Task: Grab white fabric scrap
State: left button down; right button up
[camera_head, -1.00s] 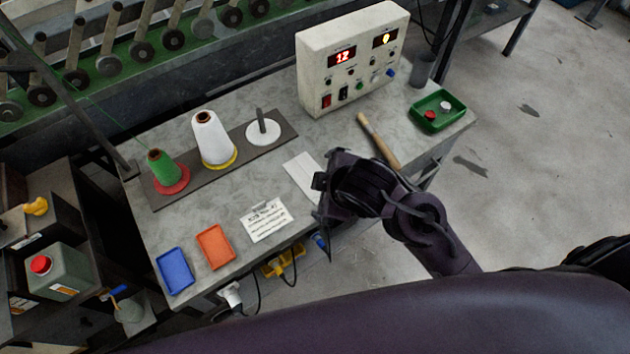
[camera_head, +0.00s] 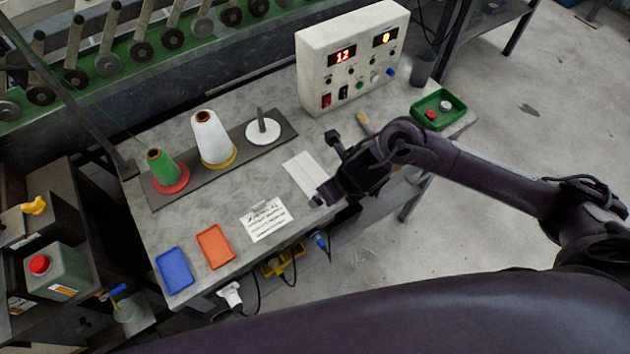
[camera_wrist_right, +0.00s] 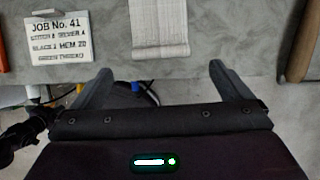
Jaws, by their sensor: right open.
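The white fabric scrap (camera_head: 305,174) lies flat on the grey worktable, near its front edge. It also shows in the right wrist view (camera_wrist_right: 159,28), at the top middle, ahead of the gap between my fingers. My right gripper (camera_head: 324,168) is at the front edge of the table, just right of the scrap. In the wrist view its two fingers (camera_wrist_right: 154,80) are spread wide with nothing between them. The scrap is apart from the fingers. My left gripper is not in view.
A job card (camera_head: 267,220) lies left of the scrap, with an orange tray (camera_head: 215,246) and a blue tray (camera_head: 174,270) beyond. A wooden-handled tool (camera_head: 364,123) lies to the right, partly hidden by my arm. Thread cones, a control box (camera_head: 352,60) and a green tray (camera_head: 438,109) stand farther back.

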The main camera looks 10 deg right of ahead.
jog(key=x, duration=0.5)
jog(key=shift+d+f, duration=0.1)
jog(key=shift+f, duration=0.05)
jog(key=shift+c, duration=0.2)
jog(key=c, duration=1)
